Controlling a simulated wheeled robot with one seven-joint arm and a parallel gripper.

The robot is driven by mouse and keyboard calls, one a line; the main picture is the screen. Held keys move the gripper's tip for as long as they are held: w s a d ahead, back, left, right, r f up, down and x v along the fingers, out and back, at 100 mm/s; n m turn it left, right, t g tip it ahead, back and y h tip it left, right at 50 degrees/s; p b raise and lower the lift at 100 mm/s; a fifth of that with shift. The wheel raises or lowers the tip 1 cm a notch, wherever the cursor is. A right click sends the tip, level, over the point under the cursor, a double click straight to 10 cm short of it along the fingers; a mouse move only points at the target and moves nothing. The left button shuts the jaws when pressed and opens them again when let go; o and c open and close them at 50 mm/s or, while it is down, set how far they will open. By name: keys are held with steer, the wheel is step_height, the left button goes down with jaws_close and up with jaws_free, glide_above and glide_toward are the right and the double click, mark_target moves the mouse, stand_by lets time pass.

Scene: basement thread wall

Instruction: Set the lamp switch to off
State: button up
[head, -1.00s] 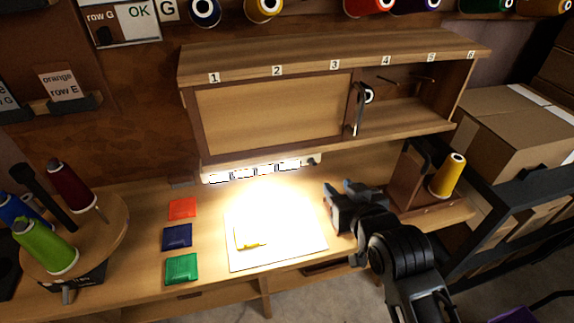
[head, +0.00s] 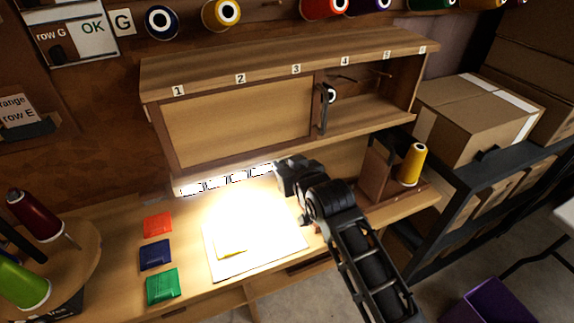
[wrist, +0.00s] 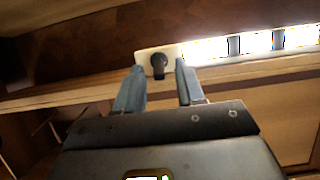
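The lamp (head: 225,180) is a white bar under the wall cabinet, and it is lit. It also shows at the upper right of the wrist view (wrist: 255,46). A dark knob-like lamp switch (wrist: 159,66) sits on the pale end of the bar in the wrist view. In the head view my gripper covers that end. My gripper (wrist: 159,76) is open with nothing held. In the wrist view its two blue-grey fingers lie on either side of the switch. I cannot tell whether they touch it. In the head view my gripper (head: 279,167) is at the lamp's right end.
The cabinet (head: 240,125) with a sliding panel overhangs the lamp. A brightly lit white sheet (head: 270,248) lies on the bench below. Red (head: 158,225), blue (head: 155,255) and green (head: 162,286) squares lie left of it. A yellow spool (head: 412,163) stands to the right.

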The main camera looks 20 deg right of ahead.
steer(key=shift+c, duration=0.4)
jaws_close()
steer(key=shift+f+b, duration=0.2)
steer(key=shift+b, duration=0.1)
steer(key=t+b, duration=0.1)
steer(key=b, duration=0.3)
steer(key=f+t+b, duration=0.1)
steer(key=t+b, duration=0.1)
steer(key=b, duration=0.2)
steer(key=f+t+b, duration=0.1)
steer(key=t+b, duration=0.1)
steer(key=b, duration=0.2)
steer(key=shift+s, duration=0.25)
steer(key=shift+r+t+b, duration=0.1)
steer(key=shift+t+b, duration=0.2)
steer(key=shift+b, duration=0.65)
